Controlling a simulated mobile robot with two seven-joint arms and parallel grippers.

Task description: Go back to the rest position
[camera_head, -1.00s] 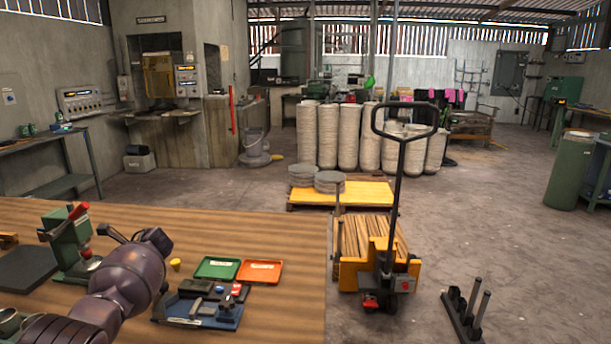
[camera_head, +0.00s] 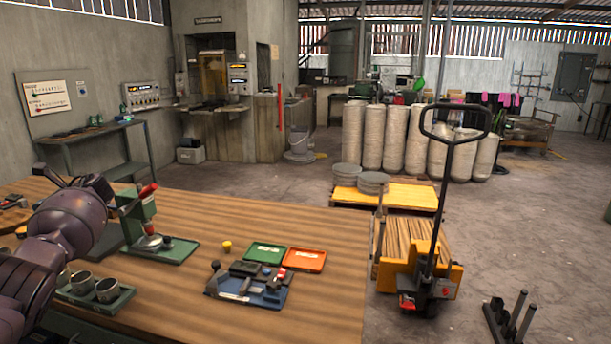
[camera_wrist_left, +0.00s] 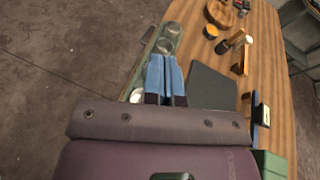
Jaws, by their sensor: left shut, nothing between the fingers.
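My left arm stands at the left of the head view, over the near left part of the wooden table (camera_head: 320,250). Its gripper cannot be made out there. In the left wrist view the blue fingers of my left gripper (camera_wrist_left: 166,62) are together and empty. They point toward the metal cups (camera_wrist_left: 172,30) at the table's edge and seem to be above them. How high is hard to judge. My right gripper is in neither view.
Metal cups in a green tray (camera_head: 122,298) sit close to my left arm. A green press (camera_head: 135,212), a blue tool tray (camera_head: 215,289), and green (camera_head: 264,253) and orange (camera_head: 319,260) trays are on the table.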

